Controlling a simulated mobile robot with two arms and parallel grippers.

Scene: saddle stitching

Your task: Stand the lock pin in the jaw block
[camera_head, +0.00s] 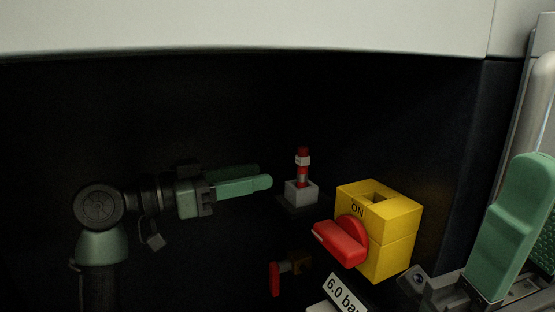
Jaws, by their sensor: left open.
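The lock pin (302,167), red with a white band, stands upright in a small light-grey block (301,193). To its right is a yellow block (392,216) with a square opening in its top, an "ON" mark and a red handle on its front. I cannot tell for certain which of the two is the jaw block. My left gripper (265,176) comes in from the left with its green fingers apart and empty, tips short of the pin. My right gripper (522,190) shows partly at the right edge, large and close; its jaw opening is unclear.
A small red-handled valve (277,276) with a brass body sits low, left of the yellow block. A label reading "6.0 ba" (343,293) is cut off at the bottom. A pale panel (250,25) crosses the top. The dark space around the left gripper looks clear.

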